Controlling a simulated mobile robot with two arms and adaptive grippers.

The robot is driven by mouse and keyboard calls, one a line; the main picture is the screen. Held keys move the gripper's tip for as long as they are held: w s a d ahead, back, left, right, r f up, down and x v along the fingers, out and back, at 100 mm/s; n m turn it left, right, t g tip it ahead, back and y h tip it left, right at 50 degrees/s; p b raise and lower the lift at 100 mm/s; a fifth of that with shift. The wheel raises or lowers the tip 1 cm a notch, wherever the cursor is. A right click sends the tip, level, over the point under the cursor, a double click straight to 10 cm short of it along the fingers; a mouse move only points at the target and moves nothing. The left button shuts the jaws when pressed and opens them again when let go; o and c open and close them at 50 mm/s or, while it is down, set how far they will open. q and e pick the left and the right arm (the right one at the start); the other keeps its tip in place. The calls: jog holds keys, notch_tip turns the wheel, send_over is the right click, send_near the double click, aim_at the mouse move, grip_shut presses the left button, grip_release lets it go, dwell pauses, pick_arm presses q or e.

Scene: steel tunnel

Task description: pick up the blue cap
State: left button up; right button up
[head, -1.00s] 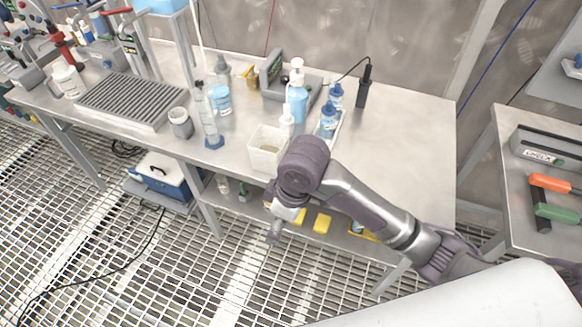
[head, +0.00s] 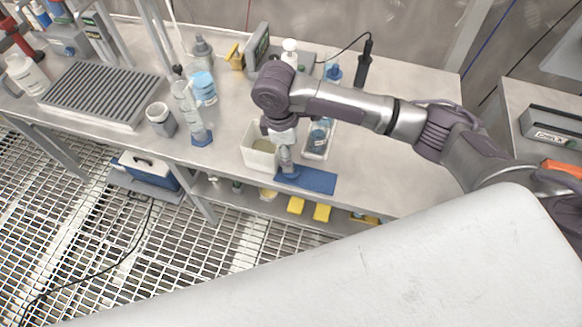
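My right gripper (head: 288,166) points down at the front edge of the bench, just over the left end of a blue mat (head: 318,181). A small blue shape that looks like the blue cap (head: 291,175) is at its fingertips, against the mat of similar colour. The fingers are too small and overlapped to tell whether they are open or shut on it. A bottle (head: 319,132) stands in a clear tray (head: 317,152) just behind the mat; my arm partly covers it. My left gripper is not in view.
A white square container (head: 256,157) stands close left of my gripper. A cylinder with a blue foot (head: 198,130), a grey cup (head: 160,119) and a ribbed rack (head: 98,94) are farther left. The bench right of the mat (head: 390,160) is clear.

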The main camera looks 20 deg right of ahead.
jog(key=shift+s+f+p, duration=0.2)
jog(key=shift+f+p, duration=0.15)
jog(key=shift+f, duration=0.8)
jog(key=shift+s+d+f, duration=0.1)
jog(key=shift+s+f, duration=0.05)
jog(key=shift+f, duration=0.45)
jog(key=shift+s+f, duration=0.1)
jog(key=shift+f, duration=0.5)
jog(key=shift+w+f, duration=0.1)
jog(key=shift+f, duration=0.5)
jog(key=c, duration=0.7)
jog(key=shift+c, duration=1)
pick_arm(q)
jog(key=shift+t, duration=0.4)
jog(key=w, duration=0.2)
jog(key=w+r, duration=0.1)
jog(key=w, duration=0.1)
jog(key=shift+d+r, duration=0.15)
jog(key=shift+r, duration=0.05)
